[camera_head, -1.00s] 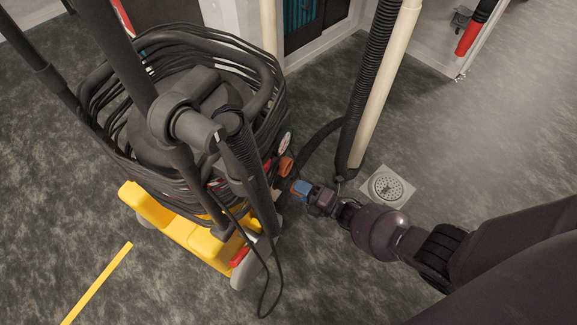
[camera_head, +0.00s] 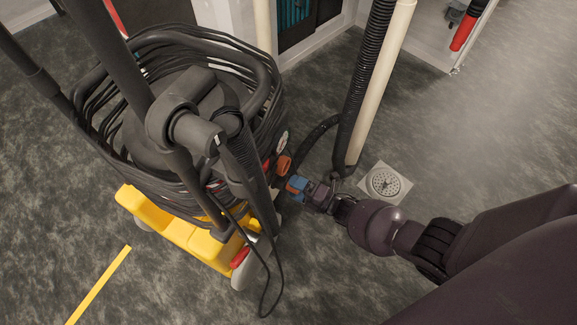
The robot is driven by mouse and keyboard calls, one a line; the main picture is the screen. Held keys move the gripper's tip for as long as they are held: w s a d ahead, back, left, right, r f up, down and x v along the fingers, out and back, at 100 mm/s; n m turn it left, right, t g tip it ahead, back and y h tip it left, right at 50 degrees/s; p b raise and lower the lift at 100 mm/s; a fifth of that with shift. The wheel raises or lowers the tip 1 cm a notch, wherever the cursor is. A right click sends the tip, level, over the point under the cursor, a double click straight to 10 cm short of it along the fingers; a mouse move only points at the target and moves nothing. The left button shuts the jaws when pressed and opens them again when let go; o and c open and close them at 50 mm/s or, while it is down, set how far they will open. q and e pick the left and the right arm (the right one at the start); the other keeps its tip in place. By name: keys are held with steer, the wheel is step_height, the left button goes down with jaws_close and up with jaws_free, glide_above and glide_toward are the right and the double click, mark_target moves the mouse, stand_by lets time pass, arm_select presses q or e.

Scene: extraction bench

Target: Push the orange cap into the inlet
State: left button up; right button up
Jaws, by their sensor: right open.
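The orange cap (camera_head: 284,166) is on the right side of the black-bodied machine with the yellow base, low down beside the hose. The inlet behind it is hidden or too small to make out. My right gripper (camera_head: 291,183), with blue fingers, comes in from the right, just in front of and below the cap. Its fingers are open. They are very close to the cap, and I cannot tell whether they touch it. My left gripper is not in view.
The machine's yellow base (camera_head: 180,232) stands on the dark floor, with a loose black cable (camera_head: 281,270) at its front. A ribbed black hose (camera_head: 366,90) and a cream pipe (camera_head: 385,80) rise behind my gripper. A floor drain (camera_head: 385,183) lies to the right.

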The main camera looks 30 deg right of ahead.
steer(key=shift+s+f, duration=0.15)
steer(key=shift+f, duration=0.05)
arm_select(q)
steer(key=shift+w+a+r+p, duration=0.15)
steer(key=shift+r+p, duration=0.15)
steer(key=shift+p, duration=0.5)
arm_select(e)
steer(key=v, duration=1)
steer(key=shift+s+d+r, duration=0.2)
steer(key=shift+d+r, duration=0.05)
steer(key=shift+d, duration=0.05)
